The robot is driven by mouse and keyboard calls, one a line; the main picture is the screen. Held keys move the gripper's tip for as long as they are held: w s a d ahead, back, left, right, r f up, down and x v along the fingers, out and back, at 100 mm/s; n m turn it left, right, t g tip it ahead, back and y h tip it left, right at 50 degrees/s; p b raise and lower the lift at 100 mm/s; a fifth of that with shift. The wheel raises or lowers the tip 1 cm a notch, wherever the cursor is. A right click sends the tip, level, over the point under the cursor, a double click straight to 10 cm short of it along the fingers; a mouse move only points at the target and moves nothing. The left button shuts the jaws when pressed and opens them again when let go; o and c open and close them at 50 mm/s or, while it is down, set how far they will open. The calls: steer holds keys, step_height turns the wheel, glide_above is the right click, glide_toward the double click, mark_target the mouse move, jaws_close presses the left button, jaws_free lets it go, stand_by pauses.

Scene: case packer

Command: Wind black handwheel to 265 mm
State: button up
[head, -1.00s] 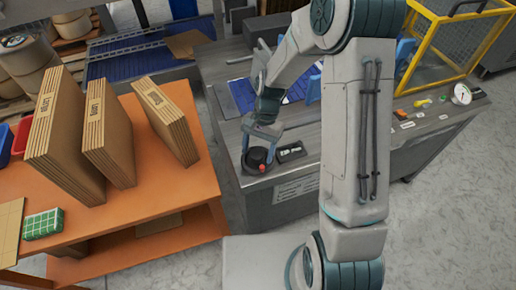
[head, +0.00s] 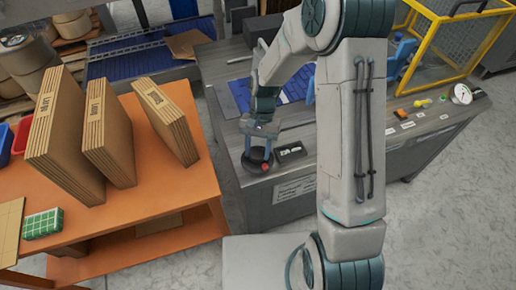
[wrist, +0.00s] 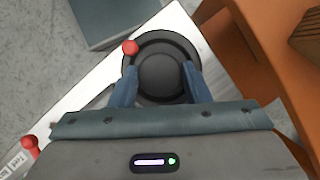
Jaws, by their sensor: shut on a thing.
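The black handwheel (head: 256,166) lies flat at the near left corner of the grey machine top. It also shows in the wrist view (wrist: 165,73), with a round raised hub and a red knob (wrist: 130,47) at the upper left of its rim. My gripper (head: 259,155) points down onto it, with its two blue fingers on opposite sides of the hub. In the wrist view my gripper (wrist: 160,72) is shut on the hub. A small dark readout (head: 290,150) sits right of the wheel; its figures are too small to read.
An orange table (head: 150,205) with several upright cardboard stacks (head: 105,140) stands close left of the wheel. A yellow-framed guard (head: 440,60) is at the back right. Another red knob (wrist: 30,145) shows at the lower left of the wrist view.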

steer(key=n+h, duration=0.2)
steer(key=n, duration=0.3)
steer(key=shift+a+n, duration=0.15)
steer(key=shift+n, duration=0.15)
steer(key=n+h, duration=0.1)
steer(key=n, duration=0.1)
steer(key=n+t+h+b, duration=0.1)
steer(key=n, duration=0.2)
steer(key=shift+a, duration=0.15)
steer(key=shift+n, duration=0.4)
steer(key=o, duration=1)
steer(key=shift+c, duration=0.2)
steer(key=v, duration=1.4)
steer(key=shift+a, duration=0.1)
